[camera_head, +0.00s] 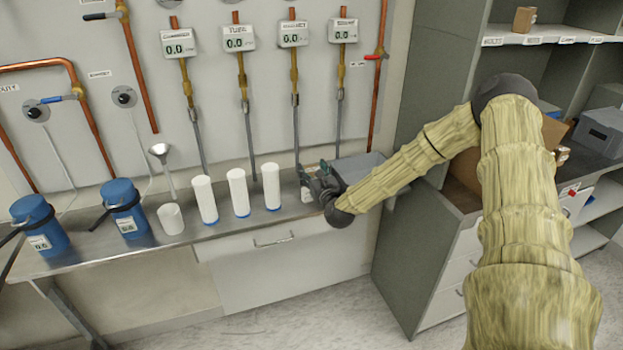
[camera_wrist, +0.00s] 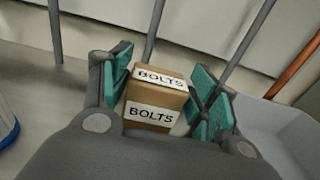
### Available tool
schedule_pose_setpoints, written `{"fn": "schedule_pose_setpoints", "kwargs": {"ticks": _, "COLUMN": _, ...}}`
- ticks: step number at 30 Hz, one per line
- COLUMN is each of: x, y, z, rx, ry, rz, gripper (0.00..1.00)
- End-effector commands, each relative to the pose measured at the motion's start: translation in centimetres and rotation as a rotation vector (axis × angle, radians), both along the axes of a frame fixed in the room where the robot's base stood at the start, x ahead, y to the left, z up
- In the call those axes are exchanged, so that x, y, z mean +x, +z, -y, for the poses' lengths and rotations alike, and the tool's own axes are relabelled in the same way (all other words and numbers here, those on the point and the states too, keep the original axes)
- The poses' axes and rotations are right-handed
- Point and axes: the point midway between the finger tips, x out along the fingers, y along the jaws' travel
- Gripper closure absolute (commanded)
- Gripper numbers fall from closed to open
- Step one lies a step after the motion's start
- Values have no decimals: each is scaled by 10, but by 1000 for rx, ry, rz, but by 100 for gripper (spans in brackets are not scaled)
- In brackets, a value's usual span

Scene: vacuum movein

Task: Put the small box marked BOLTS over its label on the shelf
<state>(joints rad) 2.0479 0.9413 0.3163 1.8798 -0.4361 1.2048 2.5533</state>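The small brown box marked BOLTS (camera_wrist: 152,97) shows in the wrist view, with white BOLTS labels on its top and front. It stands between the two teal-padded fingers of my gripper (camera_wrist: 165,95). The fingers look open around it, with a narrow gap on the right side; contact on the left is unclear. In the head view my gripper (camera_head: 318,180) is low at the right end of the bench and mostly hides the box. The shelf (camera_head: 532,38) is at the upper right, with several labels along its front edge; one at its left end (camera_head: 492,42) seems to read BOLTS.
A grey bin (camera_head: 362,163) is right beside my gripper on the bench (camera_head: 215,236). White cylinders (camera_head: 238,193) and blue canisters (camera_head: 124,208) stand to the left. Gauges and pipes line the wall behind. A small brown box (camera_head: 523,20) sits on the shelf; the cabinet side (camera_head: 420,245) stands between.

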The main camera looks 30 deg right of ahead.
Motion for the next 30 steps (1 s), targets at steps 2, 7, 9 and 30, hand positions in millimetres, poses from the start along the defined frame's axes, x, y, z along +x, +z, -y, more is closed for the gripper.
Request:
{"fn": "schedule_pose_setpoints", "kwargs": {"ticks": 2, "x": 0, "y": 0, "z": 0, "rx": 0, "ry": 0, "rz": 0, "gripper": 62}}
{"fn": "schedule_pose_setpoints", "kwargs": {"ticks": 7, "x": 0, "y": 1, "z": 0, "rx": 0, "ry": 0, "rz": 1, "gripper": 80}}
{"fn": "schedule_pose_setpoints", "kwargs": {"ticks": 9, "x": 0, "y": 1, "z": 0, "rx": 0, "ry": 0, "rz": 1, "gripper": 80}}
{"fn": "schedule_pose_setpoints", "kwargs": {"ticks": 30, "x": 0, "y": 62, "z": 0, "rx": 2, "ry": -1, "rz": 5, "gripper": 80}}
